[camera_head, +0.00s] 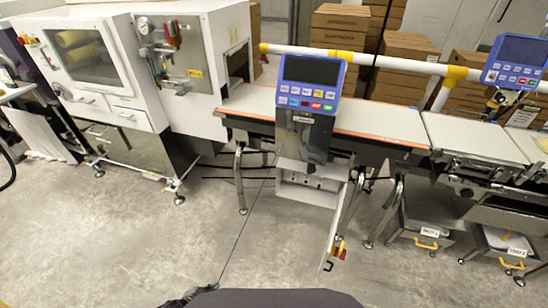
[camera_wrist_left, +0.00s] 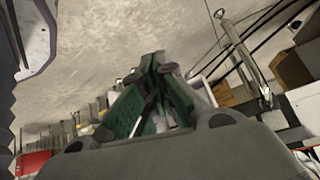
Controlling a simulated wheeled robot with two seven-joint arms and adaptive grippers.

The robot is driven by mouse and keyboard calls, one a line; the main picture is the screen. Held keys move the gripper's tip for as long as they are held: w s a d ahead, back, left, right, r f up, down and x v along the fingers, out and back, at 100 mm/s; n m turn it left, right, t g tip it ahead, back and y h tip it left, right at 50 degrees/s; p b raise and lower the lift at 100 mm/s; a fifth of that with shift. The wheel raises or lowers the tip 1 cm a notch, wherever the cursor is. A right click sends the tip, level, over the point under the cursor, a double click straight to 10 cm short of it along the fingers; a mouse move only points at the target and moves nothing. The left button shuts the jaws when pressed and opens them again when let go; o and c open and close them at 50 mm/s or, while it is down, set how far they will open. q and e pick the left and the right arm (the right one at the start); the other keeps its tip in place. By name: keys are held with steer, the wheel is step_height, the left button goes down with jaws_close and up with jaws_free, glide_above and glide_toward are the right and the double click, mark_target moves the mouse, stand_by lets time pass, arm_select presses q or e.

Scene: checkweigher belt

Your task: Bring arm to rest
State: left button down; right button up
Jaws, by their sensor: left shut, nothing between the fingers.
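My left gripper (camera_head: 190,298) barely shows at the bottom edge of the head view, as a small dark shape low in front of my body. In the left wrist view my left gripper (camera_wrist_left: 154,66) shows its dark fingers with green inner pads. The fingertips meet, and nothing is held between them. Around the gripper there is only blurred background, and it touches nothing that I can see. My right gripper is in neither view.
A checkweigher belt (camera_head: 375,120) with a blue control panel (camera_head: 310,85) stands ahead. A white machine (camera_head: 180,65) stands at left. Grey trays (camera_head: 425,228) sit under the right-hand conveyor. Cardboard boxes (camera_head: 405,55) are stacked behind. The concrete floor (camera_head: 130,240) in front is clear.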

arm_select(q)
steer(key=s+a+f+n+g+y+b, duration=0.1)
steer(key=s+a+f+g+y, duration=0.15)
steer(key=s+a+f, duration=0.4)
steer(key=s+a+f+n+g+y, duration=0.1)
steer(key=s+a+f+y, duration=0.25)
steer(key=a+f, duration=0.55)
steer(key=s+f+n+g+b, duration=0.2)
steer(key=s+f, duration=0.2)
steer(key=s, duration=0.7)
steer(key=s+d+f+n+b, duration=0.1)
steer(key=s+d+f, duration=0.2)
steer(key=s+d, duration=0.2)
steer(key=d, duration=0.3)
steer(key=shift+s+d+n+h+b, duration=0.2)
steer(key=shift+n+h+b, duration=0.1)
steer(key=shift+h, duration=0.1)
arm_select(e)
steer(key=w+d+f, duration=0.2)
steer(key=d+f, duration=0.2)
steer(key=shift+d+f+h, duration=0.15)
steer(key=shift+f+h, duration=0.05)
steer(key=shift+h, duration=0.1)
